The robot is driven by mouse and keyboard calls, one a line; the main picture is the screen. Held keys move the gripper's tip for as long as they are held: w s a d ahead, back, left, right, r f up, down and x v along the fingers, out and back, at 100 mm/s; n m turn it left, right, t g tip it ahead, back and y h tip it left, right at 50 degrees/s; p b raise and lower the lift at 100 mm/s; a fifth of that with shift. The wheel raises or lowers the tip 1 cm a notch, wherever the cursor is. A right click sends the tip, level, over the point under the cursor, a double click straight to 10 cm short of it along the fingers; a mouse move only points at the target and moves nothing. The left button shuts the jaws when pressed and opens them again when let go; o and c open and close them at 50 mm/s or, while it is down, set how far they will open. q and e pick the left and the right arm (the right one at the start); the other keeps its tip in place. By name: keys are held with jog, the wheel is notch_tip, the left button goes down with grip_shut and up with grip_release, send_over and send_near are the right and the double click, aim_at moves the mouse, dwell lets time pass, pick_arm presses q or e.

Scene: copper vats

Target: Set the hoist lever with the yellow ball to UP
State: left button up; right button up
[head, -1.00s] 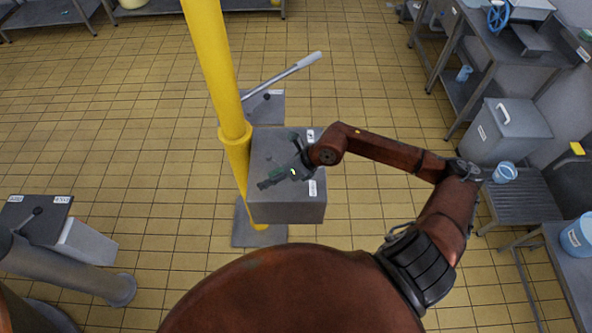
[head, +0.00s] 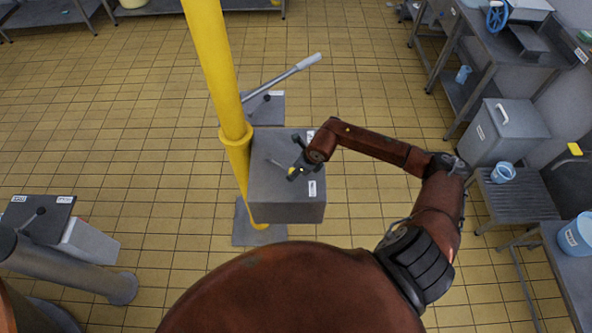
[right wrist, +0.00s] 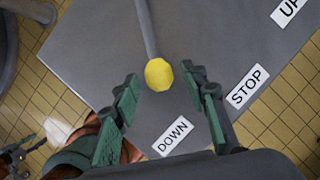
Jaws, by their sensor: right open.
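The hoist lever is a thin grey rod (right wrist: 147,28) ending in a yellow ball (right wrist: 159,74). It stands on the grey control box (head: 285,208) beside the yellow post. In the right wrist view the rod points toward the DOWN label (right wrist: 173,136); the STOP label (right wrist: 247,86) and UP label (right wrist: 287,10) lie farther right. My right gripper (right wrist: 160,88) is open, with one finger on each side of the ball and visible gaps to it. It covers part of the box in the head view (head: 297,170). What may be my left gripper (right wrist: 15,155) shows small at the right wrist view's left edge.
The yellow post (head: 215,70) rises at the box's left. Behind is another grey box (head: 266,107) with a dark-knobbed lever, and a long grey handle (head: 285,74). Another lever panel (head: 38,218) stands at left. Tables and a lidded bin (head: 505,130) stand at right.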

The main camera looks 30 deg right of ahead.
jog(key=shift+c, duration=0.4)
grip_shut()
dwell(0.4)
